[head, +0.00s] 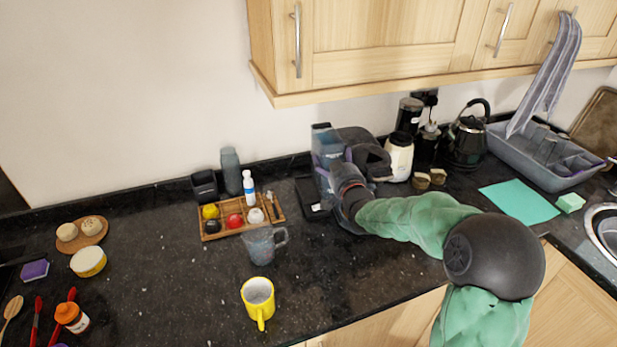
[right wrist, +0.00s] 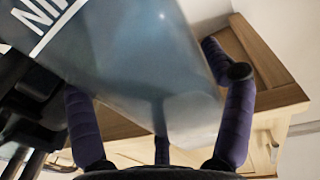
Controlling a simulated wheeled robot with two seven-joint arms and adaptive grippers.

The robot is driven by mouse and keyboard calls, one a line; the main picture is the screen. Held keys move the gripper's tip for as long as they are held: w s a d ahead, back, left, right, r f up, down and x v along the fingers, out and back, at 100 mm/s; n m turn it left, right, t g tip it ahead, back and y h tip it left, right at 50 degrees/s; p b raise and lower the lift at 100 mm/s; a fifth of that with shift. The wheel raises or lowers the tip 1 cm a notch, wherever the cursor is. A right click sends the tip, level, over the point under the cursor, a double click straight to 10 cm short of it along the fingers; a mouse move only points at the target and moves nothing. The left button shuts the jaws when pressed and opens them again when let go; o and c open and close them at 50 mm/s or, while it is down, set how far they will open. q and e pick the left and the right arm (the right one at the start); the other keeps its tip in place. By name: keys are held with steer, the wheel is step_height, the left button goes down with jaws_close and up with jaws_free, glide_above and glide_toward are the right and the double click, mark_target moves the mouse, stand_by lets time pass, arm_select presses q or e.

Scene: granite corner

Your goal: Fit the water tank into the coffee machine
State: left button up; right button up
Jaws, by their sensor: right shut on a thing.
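The water tank (head: 324,145) is a clear blue-grey container, upright at the left side of the black coffee machine (head: 368,140). In the right wrist view the tank (right wrist: 150,65) fills the upper middle, with white lettering on its wall. My right gripper (head: 342,172) reaches in from the right, in front of the machine. Its purple fingers, also in the right wrist view (right wrist: 160,95), are shut on the tank. The gripper hides the tank's lower part and much of the machine's front, so I cannot tell whether the tank is seated. My left gripper is not in view.
A wooden tray (head: 206,236) with several small items, a clear jug (head: 261,249) and a yellow mug (head: 258,295) stand left of my arm. A cream grinder-like appliance (head: 399,160) and kettle (head: 468,138) stand right of the machine. Wall cupboards (head: 380,50) hang above.

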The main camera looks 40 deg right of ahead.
steer(key=w+f, duration=0.1)
steer(key=w, duration=0.1)
steer(key=w+d+f, duration=0.1)
steer(key=w, duration=0.2)
steer(key=w+d+f+b, duration=0.1)
steer(key=w, duration=0.2)
steer(key=shift+d+f, duration=0.1)
steer(key=shift+f, duration=0.1)
steer(key=w+f, duration=0.1)
steer(key=f, duration=0.1)
steer(key=w+d+f+b, duration=0.1)
steer(key=w+f, duration=0.1)
steer(key=shift+w+f, duration=0.3)
steer(key=shift+f, duration=0.05)
steer(key=shift+w+f, duration=0.15)
steer(key=shift+w, duration=0.05)
steer(key=f, duration=0.1)
steer(key=f+b, duration=0.1)
steer(key=f, duration=0.2)
steer(key=shift+w, duration=0.3)
steer(key=o, duration=1.6)
steer(key=shift+f, duration=0.25)
steer(key=shift+r, duration=0.15)
